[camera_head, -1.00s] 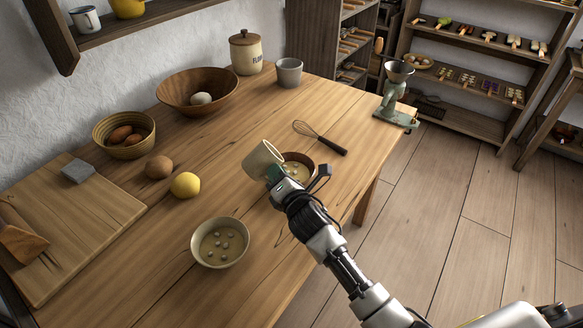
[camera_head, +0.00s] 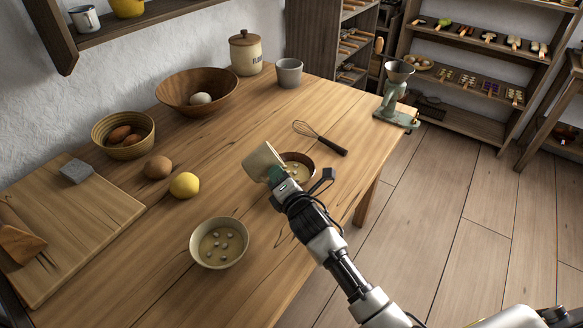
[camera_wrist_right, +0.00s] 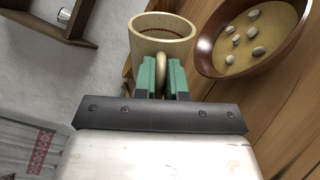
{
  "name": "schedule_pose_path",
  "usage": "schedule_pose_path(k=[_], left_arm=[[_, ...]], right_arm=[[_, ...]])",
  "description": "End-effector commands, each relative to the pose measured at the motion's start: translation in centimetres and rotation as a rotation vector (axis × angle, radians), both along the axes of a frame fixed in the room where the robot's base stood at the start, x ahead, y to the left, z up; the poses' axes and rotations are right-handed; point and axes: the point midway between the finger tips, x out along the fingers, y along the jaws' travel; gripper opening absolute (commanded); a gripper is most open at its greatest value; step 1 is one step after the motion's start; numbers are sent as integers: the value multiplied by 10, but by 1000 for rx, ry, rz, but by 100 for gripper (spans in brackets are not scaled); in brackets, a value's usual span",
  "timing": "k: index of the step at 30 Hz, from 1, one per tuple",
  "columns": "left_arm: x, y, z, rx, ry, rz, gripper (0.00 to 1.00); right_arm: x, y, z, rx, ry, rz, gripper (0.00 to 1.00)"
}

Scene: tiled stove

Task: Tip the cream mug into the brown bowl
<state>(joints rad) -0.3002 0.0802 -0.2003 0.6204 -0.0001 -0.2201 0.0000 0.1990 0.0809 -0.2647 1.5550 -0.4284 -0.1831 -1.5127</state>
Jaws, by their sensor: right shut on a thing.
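The cream mug (camera_head: 260,161) is tilted in the air beside the brown bowl (camera_head: 310,162). My right gripper (camera_head: 276,176) is shut on the mug's handle. In the right wrist view the green fingers of the gripper (camera_wrist_right: 161,78) pinch the handle, and the mug (camera_wrist_right: 158,50) shows a dark reddish line inside its mouth. The brown bowl (camera_wrist_right: 205,62) lies to the right of the mug there, with several pale pebbles on its tan bottom. In the head view the gripper and mug hide part of the bowl. My left gripper is not in view.
A pale bowl with pebbles (camera_head: 240,257), a lemon (camera_head: 184,185) and a brown round thing (camera_head: 158,167) stand on the wooden table (camera_head: 120,260). A whisk (camera_head: 320,138) lies behind the brown bowl. A grey cup (camera_head: 289,73) and large wooden bowl (camera_head: 207,108) are farther back.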

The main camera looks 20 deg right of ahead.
Motion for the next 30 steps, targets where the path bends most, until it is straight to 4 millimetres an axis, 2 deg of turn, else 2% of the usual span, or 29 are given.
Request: schedule_pose_path(k=[30], left_arm=[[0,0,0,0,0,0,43]], right_arm=[[1,-3,4,135,18,0,0]])
